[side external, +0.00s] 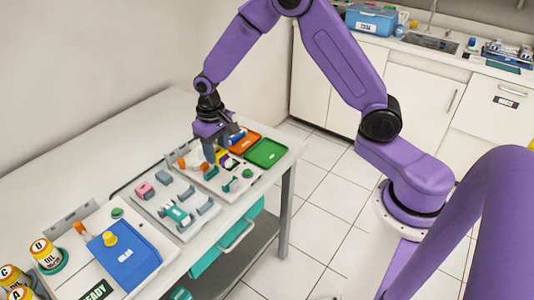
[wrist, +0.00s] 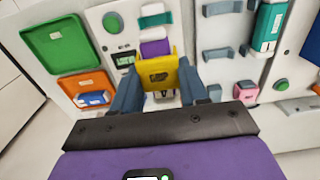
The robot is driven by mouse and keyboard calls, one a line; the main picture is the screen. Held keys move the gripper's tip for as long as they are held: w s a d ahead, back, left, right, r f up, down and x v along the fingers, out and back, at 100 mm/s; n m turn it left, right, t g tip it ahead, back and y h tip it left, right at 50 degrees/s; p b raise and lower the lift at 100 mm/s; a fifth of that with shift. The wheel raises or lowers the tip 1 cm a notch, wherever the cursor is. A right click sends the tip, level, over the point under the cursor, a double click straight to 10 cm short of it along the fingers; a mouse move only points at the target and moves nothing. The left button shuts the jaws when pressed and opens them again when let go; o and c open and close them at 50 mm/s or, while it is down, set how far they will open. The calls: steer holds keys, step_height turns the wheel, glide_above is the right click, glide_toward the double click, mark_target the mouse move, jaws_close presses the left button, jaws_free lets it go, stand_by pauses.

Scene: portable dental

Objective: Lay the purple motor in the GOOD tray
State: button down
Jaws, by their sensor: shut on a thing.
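My gripper (side external: 211,152) points down over the white panel with the trays. In the wrist view my gripper (wrist: 157,72) has its fingers closed on the two sides of a yellow piece (wrist: 160,70) with a dark mark. A purple block (wrist: 155,48), likely the purple motor, shows just beyond the yellow piece and is partly hidden by it. I cannot tell whether they are joined. The green tray (wrist: 62,42) is empty and lies to the left; it also shows in the side view (side external: 265,153). No GOOD lettering is readable.
The orange tray (wrist: 72,88) beside the green one holds a blue part (wrist: 92,98). A green button (wrist: 112,22) and a teal piece (wrist: 157,20) stand on the panel. Grey cradles (wrist: 222,52) and a teal part (wrist: 268,28) lie right. A blue box (side external: 124,255) stands at front left.

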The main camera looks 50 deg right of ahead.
steer(key=shift+r, duration=0.1)
steer(key=shift+r, duration=0.6)
step_height(320, 180, up, 4)
steer(key=d+m, duration=0.8)
steer(key=d, duration=0.1)
steer(key=m, duration=1)
glide_above(266, 154)
step_height(266, 154, down, 5)
steer(key=shift+f, duration=5.15)
steer(key=c, duration=0.5)
jaws_free()
